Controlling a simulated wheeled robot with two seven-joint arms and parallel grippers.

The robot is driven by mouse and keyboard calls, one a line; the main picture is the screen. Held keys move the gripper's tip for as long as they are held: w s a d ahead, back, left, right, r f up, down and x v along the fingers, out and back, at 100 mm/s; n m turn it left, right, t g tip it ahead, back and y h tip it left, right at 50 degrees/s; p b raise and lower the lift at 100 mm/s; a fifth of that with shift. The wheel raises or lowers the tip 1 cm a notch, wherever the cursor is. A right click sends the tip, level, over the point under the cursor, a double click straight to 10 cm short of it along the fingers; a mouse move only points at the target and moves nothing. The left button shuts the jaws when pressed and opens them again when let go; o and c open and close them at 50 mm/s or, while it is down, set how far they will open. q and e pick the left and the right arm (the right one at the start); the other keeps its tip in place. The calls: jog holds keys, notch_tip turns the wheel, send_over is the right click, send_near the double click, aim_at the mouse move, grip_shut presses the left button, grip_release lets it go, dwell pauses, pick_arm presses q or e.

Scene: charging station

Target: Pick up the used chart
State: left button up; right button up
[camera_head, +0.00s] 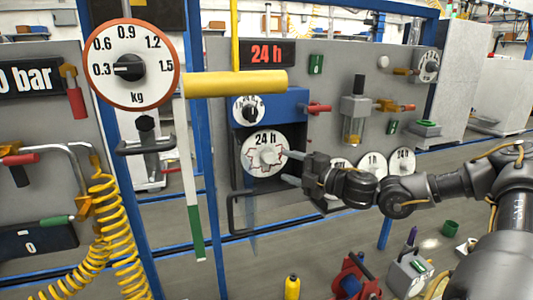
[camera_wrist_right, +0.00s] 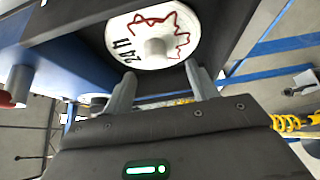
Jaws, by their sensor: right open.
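The used chart (camera_head: 252,158) is a round white disc marked "24 h" with a jagged red trace. It sits in the dark recess of a blue recorder (camera_head: 287,102), around a pale central knob (camera_head: 267,156). The chart also fills the top of the right wrist view (camera_wrist_right: 182,22). My right gripper (camera_head: 288,168) is open and empty, its two fingers pointing at the chart from the right. In the right wrist view, the fingertips (camera_wrist_right: 161,70) lie just below the chart's edge, either side of the knob; contact cannot be told. My left gripper is not in view.
More white discs (camera_head: 402,161) hang on the panel behind my right wrist. A black bar handle (camera_head: 233,212) hangs below the recorder. A yellow bar (camera_head: 235,83) and a white-green post (camera_head: 196,190) stand at left. Red and grey items lie on the floor below.

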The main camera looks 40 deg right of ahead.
aim_at(274, 158)
jog(key=shift+w, duration=0.55)
jog(key=shift+a+r, duration=0.1)
jog(key=shift+w+a+r+p, duration=0.1)
jog(key=shift+w+r+p, duration=0.1)
jog(key=shift+w+p, duration=0.35)
jog(key=shift+w, duration=0.35)
jog(key=shift+w+b, duration=0.55)
jog(key=shift+b, duration=0.05)
jog(key=shift+p+x, duration=1.15)
jog(key=shift+x, duration=0.05)
jog(key=shift+a, duration=0.1)
